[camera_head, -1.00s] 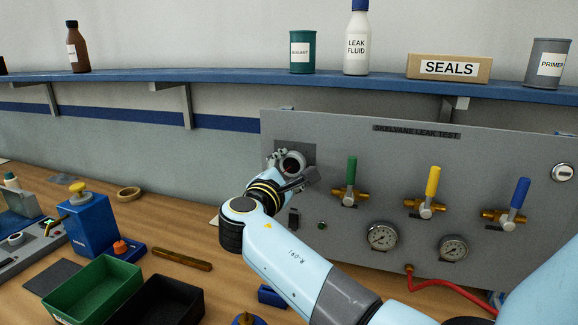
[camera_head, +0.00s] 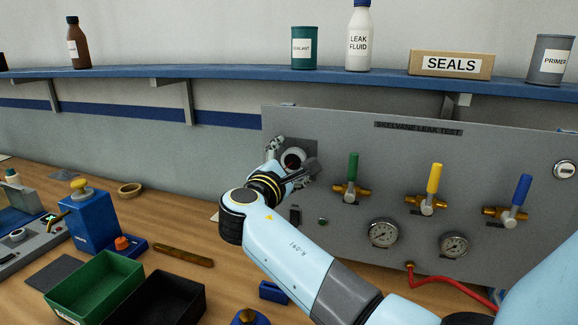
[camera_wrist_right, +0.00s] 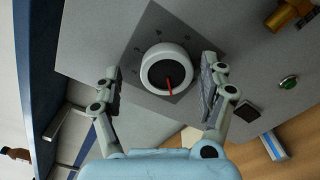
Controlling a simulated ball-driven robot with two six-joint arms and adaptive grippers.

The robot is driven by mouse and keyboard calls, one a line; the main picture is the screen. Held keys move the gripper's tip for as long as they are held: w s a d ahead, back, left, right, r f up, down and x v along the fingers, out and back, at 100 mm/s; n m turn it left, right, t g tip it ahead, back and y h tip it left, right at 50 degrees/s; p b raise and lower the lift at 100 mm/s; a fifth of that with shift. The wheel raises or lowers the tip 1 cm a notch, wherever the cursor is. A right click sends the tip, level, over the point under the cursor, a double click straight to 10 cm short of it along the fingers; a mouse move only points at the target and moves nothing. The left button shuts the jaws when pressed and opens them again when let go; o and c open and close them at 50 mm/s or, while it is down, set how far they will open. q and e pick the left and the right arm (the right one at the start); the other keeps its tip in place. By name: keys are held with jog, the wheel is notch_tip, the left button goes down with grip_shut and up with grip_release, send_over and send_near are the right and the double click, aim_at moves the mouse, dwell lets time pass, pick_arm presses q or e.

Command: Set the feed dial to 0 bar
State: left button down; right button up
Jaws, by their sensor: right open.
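The feed dial is a round white knob with a red pointer line, on a dark grey plate of the panel. In the head view the dial (camera_head: 293,157) is partly hidden by my right gripper. My right gripper (camera_head: 292,160) is open, one finger on each side of the dial; in the wrist view both fingers (camera_wrist_right: 160,80) show gaps to the knob. My left gripper is not in view.
The grey panel (camera_head: 330,125) also carries a green-handled valve (camera_head: 352,175), yellow (camera_head: 432,185) and blue (camera_head: 518,195) ones, and two gauges (camera_head: 383,232). A small green button (camera_wrist_right: 288,82) sits near the right finger. Green (camera_head: 95,285) and black bins stand on the bench.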

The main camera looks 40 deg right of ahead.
aim_at(295, 119)
jog(key=r, duration=0.5)
jog(key=d+r, duration=0.1)
jog(key=r, duration=0.2)
jog(key=shift+w+r, duration=0.15)
jog(key=shift+s+a+r, duration=0.2)
jog(key=shift+a+r, duration=0.05)
jog(key=shift+r, duration=0.15)
jog(key=shift+s+a+r, duration=0.2)
jog(key=shift+r, duration=0.2)
jog(key=shift+w+a+f, duration=0.1)
jog(key=shift+w+a, duration=0.1)
jog(key=shift+a, duration=0.05)
jog(key=shift+w+f, duration=0.15)
jog(key=shift+w, duration=0.1)
jog(key=shift+w+d+f, duration=0.1)
jog(key=shift+f, duration=0.05)
jog(key=shift+s+d, duration=0.2)
jog(key=shift+s, duration=0.1)
jog(key=shift+a, duration=0.2)
